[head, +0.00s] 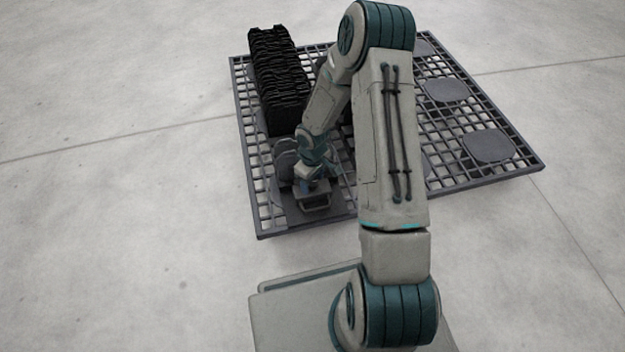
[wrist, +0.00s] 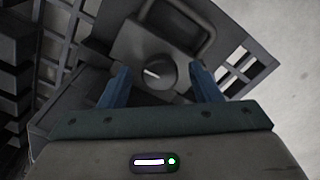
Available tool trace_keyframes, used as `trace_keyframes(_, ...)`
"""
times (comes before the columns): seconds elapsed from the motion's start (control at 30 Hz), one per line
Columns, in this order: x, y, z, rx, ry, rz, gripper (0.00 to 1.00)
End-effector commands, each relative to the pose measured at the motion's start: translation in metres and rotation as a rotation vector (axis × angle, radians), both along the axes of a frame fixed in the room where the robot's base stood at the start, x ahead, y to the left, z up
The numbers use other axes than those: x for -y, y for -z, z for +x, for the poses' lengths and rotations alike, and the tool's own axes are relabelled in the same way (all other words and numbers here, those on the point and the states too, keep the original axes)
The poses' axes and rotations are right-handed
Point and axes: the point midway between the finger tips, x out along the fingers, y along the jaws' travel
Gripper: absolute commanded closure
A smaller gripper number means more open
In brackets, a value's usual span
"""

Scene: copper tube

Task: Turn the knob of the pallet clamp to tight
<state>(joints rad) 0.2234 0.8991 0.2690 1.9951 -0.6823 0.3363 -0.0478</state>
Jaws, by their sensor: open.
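In the wrist view a round dark knob (wrist: 154,74) with a white pointer mark sits on the grey body of the pallet clamp (wrist: 126,48). A looped handle (wrist: 190,25) stands beyond the knob at the upper right. My gripper (wrist: 157,78) is open, with one blue finger on each side of the knob; I cannot tell whether they touch it. In the head view my gripper (head: 313,187) is low over the near left corner of the pallet, and my wrist hides the knob. The clamp's handle (head: 316,206) shows just in front of it.
The dark grid pallet (head: 262,222) lies on the pale concrete floor. A tall row of black ribbed parts (head: 278,75) stands on its left side, close to my arm. Flat round pads (head: 488,146) lie on its right. The floor to the left is clear.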

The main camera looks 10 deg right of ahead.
Motion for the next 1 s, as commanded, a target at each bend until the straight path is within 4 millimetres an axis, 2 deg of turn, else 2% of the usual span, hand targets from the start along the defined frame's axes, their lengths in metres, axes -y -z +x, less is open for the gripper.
trace_keyframes(0.07, 0.0000, -0.0003, 0.0000, 0.000, 0.000, 0.000, 0.43)
trace_keyframes(0.23, -0.0001, -0.0003, -0.0001, 0.000, 0.000, 0.000, 0.87)
trace_keyframes(0.67, -0.0009, -0.0006, -0.0003, -0.001, 0.062, -0.001, 0.87)
trace_keyframes(1.0, -0.0018, -0.0009, -0.0006, -0.001, 0.315, -0.001, 0.87)
